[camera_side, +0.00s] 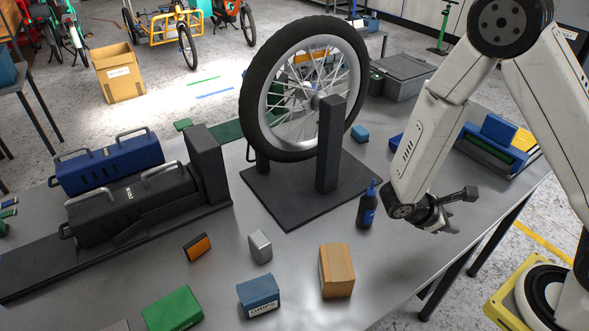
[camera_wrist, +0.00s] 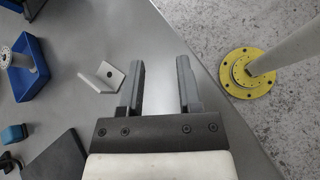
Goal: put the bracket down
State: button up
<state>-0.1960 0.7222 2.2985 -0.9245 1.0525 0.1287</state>
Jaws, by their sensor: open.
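In the wrist view, the bracket (camera_wrist: 104,79) is a light grey angle piece with a dark hole in one face. It appears to rest on the grey metal table, just left of the left finger. The bracket is outside the jaws, and a narrow gap shows between it and the finger. My gripper (camera_wrist: 161,75) is open, with only bare table between its fingers. In the side view my gripper (camera_side: 458,211) hangs over the table's right part, to the right of the blue bottle. I cannot make out the bracket there; my arm seems to hide it.
A spoked wheel (camera_side: 247,95) stands upright on a black stand (camera_side: 285,200). A blue bottle (camera_side: 367,207) stands left of my gripper. A blue tray (camera_wrist: 37,82) holds a white spool-like part (camera_wrist: 18,60). A wooden block (camera_side: 337,271) sits near the front. The table edge runs close by.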

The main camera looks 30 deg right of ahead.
jog(key=w+a+r+m+t+y, duration=0.4)
jog(key=a+r+m+t+y, duration=0.2)
jog(key=r+m+y, duration=0.3)
jog(key=shift+w+a+m+t+y, duration=0.15)
jog(key=shift+a+m+t+y, duration=0.25)
jog(key=shift+a+m+y, duration=0.4)
